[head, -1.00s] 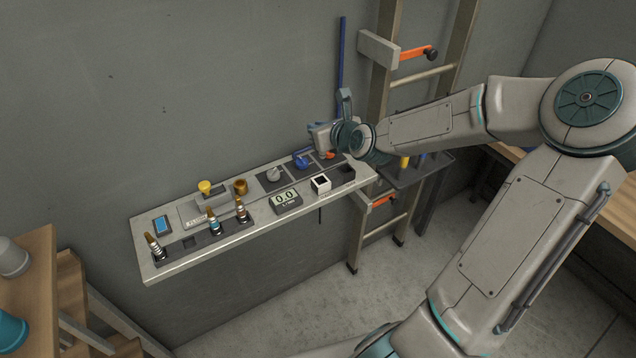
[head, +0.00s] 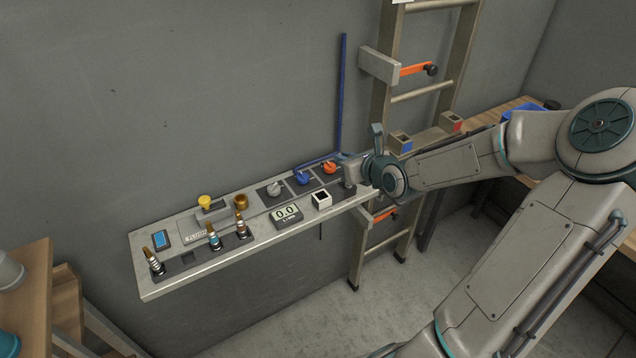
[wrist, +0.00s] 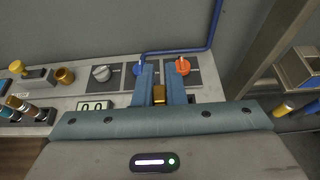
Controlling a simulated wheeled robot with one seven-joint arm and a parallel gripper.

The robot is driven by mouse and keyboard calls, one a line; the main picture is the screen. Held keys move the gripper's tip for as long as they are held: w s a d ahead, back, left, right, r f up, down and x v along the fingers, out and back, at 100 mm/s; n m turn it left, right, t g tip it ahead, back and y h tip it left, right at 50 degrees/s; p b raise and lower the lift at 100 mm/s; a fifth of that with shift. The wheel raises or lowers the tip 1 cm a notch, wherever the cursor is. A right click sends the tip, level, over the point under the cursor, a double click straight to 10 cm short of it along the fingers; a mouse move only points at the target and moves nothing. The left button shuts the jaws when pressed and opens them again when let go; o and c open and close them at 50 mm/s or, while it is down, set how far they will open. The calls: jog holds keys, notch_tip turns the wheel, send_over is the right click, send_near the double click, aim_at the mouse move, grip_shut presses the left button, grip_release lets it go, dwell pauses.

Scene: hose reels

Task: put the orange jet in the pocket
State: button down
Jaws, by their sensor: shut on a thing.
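My gripper (head: 348,172) is low over the right end of the wall shelf. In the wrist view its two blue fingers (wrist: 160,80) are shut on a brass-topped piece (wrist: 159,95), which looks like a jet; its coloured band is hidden. Jets stand in the dark rack at the shelf's front: one with pale bands (head: 155,263), one with blue (head: 214,238) and one with a reddish band (head: 241,227). One rack slot (head: 188,260) is empty. The dark recess at the shelf's right end, perhaps the pocket, is mostly hidden by my gripper.
A white square holder (head: 321,199) and a display reading 0.0 (head: 286,214) are left of my gripper. Grey (head: 275,188), blue (head: 302,178) and orange (head: 329,168) knobs stand behind. A ladder (head: 384,130) rises close on the right.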

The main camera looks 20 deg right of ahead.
jog(key=w+a+f, duration=0.1)
jog(key=a, duration=0.1)
jog(key=w+a+f+b, duration=0.1)
jog(key=a+f, duration=0.1)
jog(key=w+a+f+b, duration=0.1)
jog(key=w+a, duration=0.1)
jog(key=shift+w+f, duration=0.1)
jog(key=shift+f, duration=0.1)
jog(key=shift+f+b, duration=0.35)
jog(key=shift+f, duration=1.65)
jog(key=shift+f, duration=0.1)
jog(key=c, duration=1.5)
grip_release()
